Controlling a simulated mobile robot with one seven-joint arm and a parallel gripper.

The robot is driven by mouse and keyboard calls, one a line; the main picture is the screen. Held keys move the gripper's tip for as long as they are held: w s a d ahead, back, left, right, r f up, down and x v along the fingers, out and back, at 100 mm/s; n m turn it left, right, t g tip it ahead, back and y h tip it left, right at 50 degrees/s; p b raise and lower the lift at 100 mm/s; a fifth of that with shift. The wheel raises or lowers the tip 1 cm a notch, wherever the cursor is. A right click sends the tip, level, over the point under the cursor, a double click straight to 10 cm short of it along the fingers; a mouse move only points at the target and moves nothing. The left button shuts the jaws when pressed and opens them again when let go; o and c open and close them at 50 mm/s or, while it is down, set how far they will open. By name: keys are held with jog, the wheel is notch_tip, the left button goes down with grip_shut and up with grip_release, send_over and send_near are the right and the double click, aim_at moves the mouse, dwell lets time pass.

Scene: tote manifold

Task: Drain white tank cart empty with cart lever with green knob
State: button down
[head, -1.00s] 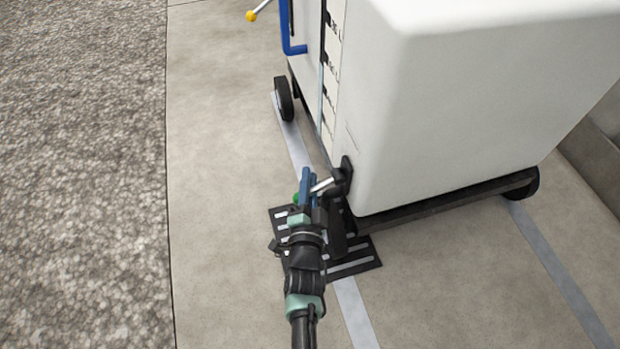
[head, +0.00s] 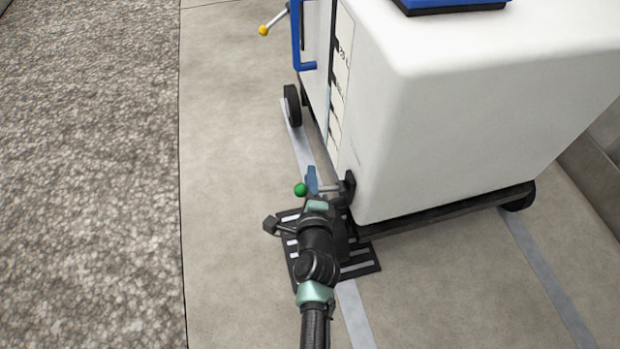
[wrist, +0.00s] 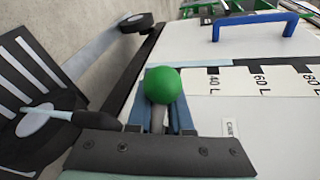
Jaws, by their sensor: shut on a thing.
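The white tank cart (head: 470,120) stands at the upper right on black wheels. Its lever with a green knob (head: 300,190) sits low at the cart's near left corner. In the wrist view the green knob (wrist: 162,85) stands up just beyond the jaws, with the grey lever rod below it. My gripper (head: 312,180) has blue fingers, shut on the lever just beneath the knob. The wrist view also shows the volume scale (wrist: 262,80) with marks such as 40 L and 60 L.
A black slotted floor grate (head: 365,265) lies below the lever. A yellow-knobbed lever (head: 264,30) and a blue handle (head: 306,66) are farther along the cart's side. Clear concrete floor lies left of the cart, with rough gravel (head: 90,170) beyond.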

jog(key=shift+w+d+r+m+g+y+p, duration=0.15)
jog(key=shift+r+m+g+y+p, duration=0.35)
jog(key=shift+r+m+y+p, duration=0.5)
jog(key=shift+m+h, duration=0.3)
jog(key=c, duration=0.8)
grip_release()
jog(key=shift+d, duration=0.15)
jog(key=shift+c, duration=0.2)
jog(key=p+v, duration=0.3)
jog(key=v, duration=0.9)
